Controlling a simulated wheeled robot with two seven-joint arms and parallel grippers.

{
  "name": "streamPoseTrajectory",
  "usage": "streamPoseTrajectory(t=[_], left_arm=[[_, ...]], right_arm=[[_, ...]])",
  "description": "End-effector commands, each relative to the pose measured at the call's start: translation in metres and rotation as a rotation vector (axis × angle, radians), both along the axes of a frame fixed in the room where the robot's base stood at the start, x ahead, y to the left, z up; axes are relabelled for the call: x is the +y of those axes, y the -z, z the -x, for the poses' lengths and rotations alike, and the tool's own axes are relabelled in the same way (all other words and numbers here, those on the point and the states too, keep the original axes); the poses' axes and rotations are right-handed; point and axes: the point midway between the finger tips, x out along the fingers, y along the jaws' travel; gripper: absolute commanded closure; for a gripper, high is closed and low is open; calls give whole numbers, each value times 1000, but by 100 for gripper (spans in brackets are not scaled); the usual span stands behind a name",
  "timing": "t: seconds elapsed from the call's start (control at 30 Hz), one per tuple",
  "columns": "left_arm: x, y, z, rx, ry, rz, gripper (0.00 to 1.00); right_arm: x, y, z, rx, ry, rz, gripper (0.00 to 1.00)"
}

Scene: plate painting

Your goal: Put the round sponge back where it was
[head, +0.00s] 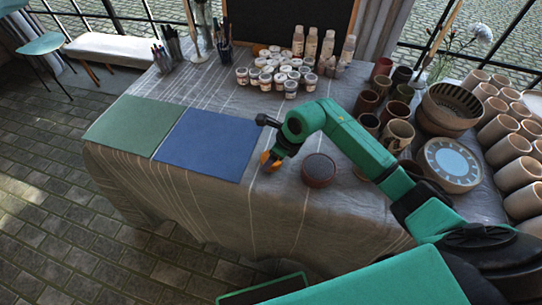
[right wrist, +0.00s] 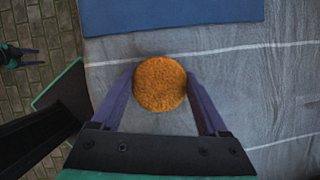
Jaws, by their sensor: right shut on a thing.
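The round orange sponge (right wrist: 160,84) sits between the two fingers of my right gripper (right wrist: 162,95) in the right wrist view. The fingers are shut on its sides. In the head view the sponge (head: 267,159) shows small and partly covered by my right gripper (head: 270,163), just right of the blue mat (head: 210,145). I cannot tell whether the sponge touches the table. My left gripper (right wrist: 28,57) appears small at the left edge of the right wrist view, over the floor, with its fingers apart and empty. It is not seen in the head view.
A round, dark reddish pot (head: 319,171) stands right of the sponge. A green mat (head: 133,124) lies left of the blue one. Paint jars (head: 291,87) stand at the back. Clay cups (head: 397,137) and a blue-faced plate (head: 452,160) crowd the right. The front cloth is bare.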

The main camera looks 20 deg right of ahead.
Motion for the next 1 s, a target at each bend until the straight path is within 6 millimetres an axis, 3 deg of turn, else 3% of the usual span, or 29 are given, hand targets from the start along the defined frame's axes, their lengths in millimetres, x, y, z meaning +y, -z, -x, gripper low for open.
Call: streamPoseTrajectory(t=[0.03, 0.07, 0.1, 0.13, 0.47, 0.8, 1.0], left_arm=[[0, 4, 1, 2, 0, 0, 50], [0, 3, 1, 2, 0, 0, 50], [0, 2, 2, 3, 0, -1, 50], [0, 2, 2, 4, 0, -1, 50], [1, 0, 3, 6, -1, -1, 50], [1, 8, 3, 6, -2, -1, 50], [1, 10, 3, 6, -2, -1, 50]], right_arm=[[0, 3, 0, -1, 0, 1, 75], [0, 3, 0, -1, 0, 1, 19], [0, 2, 0, 0, 0, 0, 4], [0, 2, 0, 0, 0, 0, 0], [-2, -7, 1, -1, 1, 1, 0], [-27, -85, 24, -5, 0, 4, 0], [-34, -110, 31, 0, 1, 1, 0]])
